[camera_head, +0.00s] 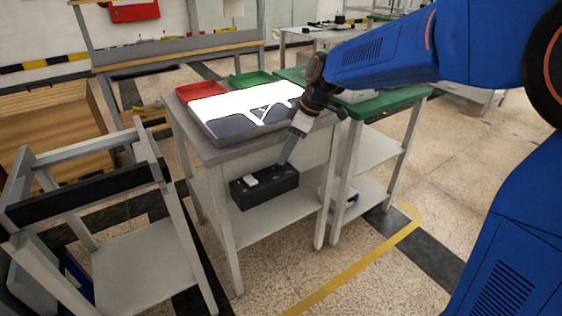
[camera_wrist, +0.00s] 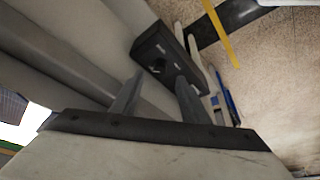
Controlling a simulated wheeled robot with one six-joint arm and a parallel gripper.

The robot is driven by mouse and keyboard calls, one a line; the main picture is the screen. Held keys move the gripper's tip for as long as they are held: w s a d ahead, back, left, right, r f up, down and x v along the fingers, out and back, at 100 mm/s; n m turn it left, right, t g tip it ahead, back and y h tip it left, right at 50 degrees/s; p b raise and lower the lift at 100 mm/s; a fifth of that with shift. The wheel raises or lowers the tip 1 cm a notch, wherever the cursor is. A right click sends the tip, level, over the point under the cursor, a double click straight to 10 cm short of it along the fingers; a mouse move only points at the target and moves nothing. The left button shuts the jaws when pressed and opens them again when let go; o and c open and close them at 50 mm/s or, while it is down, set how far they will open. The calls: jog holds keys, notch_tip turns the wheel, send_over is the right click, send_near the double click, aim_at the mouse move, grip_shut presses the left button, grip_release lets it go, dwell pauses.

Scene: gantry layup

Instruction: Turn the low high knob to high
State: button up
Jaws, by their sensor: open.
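A black control box (camera_head: 265,190) sits on the shelf under the table's top. A small white piece (camera_head: 250,181) is on the left part of its upper face. Smaller marks further right on that face are too small to make out as a low/high knob. My gripper (camera_head: 284,163) points down just above the right part of the box. In the wrist view, my open gripper (camera_wrist: 160,78) has its two fingers apart, with the box (camera_wrist: 152,45) beyond their tips. Small dark raised parts show on the box there. I cannot tell the knob's setting, and the right finger hides part of the box.
The table (camera_head: 215,151) above the box carries a bright panel (camera_head: 240,108), a red tray (camera_head: 202,90) and a green tray (camera_head: 251,79). A green-topped table (camera_head: 400,97) stands close on the right. A frame stand (camera_head: 130,268) is at left. Floor at right is open.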

aim_at(279, 168)
jog(key=shift+x, duration=2.55)
jog(key=shift+c, duration=0.2)
jog(key=c, duration=1)
